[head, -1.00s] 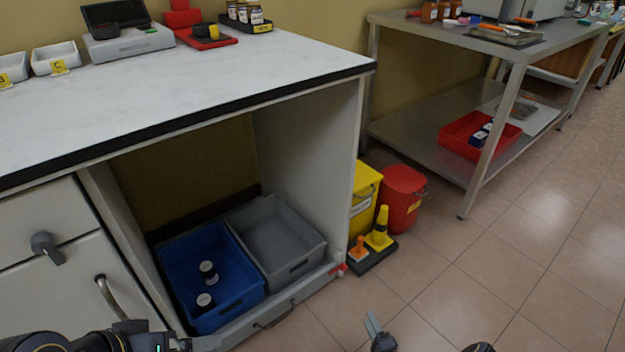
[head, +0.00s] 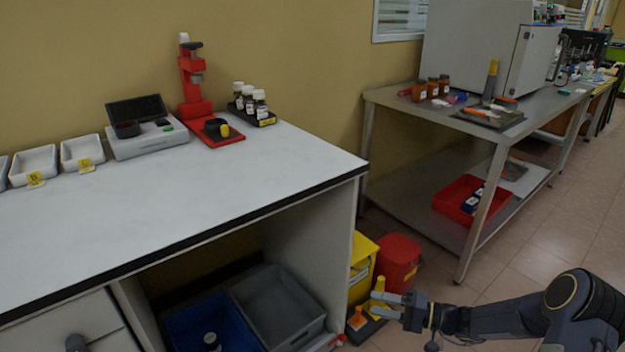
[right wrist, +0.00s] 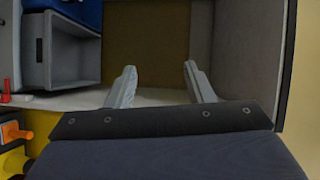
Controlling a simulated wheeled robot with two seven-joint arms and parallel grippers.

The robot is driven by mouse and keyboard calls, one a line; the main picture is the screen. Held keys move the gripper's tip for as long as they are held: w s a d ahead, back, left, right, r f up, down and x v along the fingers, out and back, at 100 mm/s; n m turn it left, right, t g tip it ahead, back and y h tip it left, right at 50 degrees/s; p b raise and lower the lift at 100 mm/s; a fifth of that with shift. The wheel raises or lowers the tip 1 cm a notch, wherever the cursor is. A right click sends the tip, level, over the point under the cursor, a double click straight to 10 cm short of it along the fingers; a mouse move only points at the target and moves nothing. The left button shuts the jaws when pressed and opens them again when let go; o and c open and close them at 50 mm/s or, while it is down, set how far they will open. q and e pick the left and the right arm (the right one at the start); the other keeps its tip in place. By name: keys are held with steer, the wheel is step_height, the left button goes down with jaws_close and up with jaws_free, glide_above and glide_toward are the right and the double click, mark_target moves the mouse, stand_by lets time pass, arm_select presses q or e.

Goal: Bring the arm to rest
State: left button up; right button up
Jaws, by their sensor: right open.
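My right gripper (head: 380,305) is open and empty in the head view, at the lower right. It points left toward the open front of the cabinet and stands in front of the yellow bin. In the right wrist view its two fingers (right wrist: 158,85) are spread with nothing between them, with the cabinet's inside beyond them. My right arm (head: 520,315) reaches in from the right edge. My left gripper does not show in the head view.
A white bench (head: 200,195) fills the left. Under it stand a blue crate (head: 190,325) and a grey crate (head: 285,300). A yellow bin (head: 362,262) and a red bin (head: 400,262) stand beside the cabinet. A steel table (head: 400,95) is at the right; floor before it is clear.

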steer(key=s+r+n+g+h+p, duration=0.25)
steer(key=s+r+p, duration=0.35)
steer(key=r, duration=0.8)
steer(key=s+r+n+g+h+p, duration=0.1)
steer(key=s+r+g+h+p, duration=0.2)
steer(key=s+r, duration=0.85)
arm_select(q)
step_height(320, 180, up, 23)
steer(key=p, duration=1.2)
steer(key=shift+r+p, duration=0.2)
steer(key=shift+p, duration=0.1)
arm_select(e)
steer(key=s+d+r+m+t+h, duration=0.1)
steer(key=s+d+r+t+h, duration=0.2)
steer(key=s+r, duration=1)
step_height(320, 180, up, 2)
steer(key=t+h, duration=0.2)
steer(key=h, duration=0.1)
steer(key=shift+s+m, duration=0.35)
steer(key=shift+d, duration=0.1)
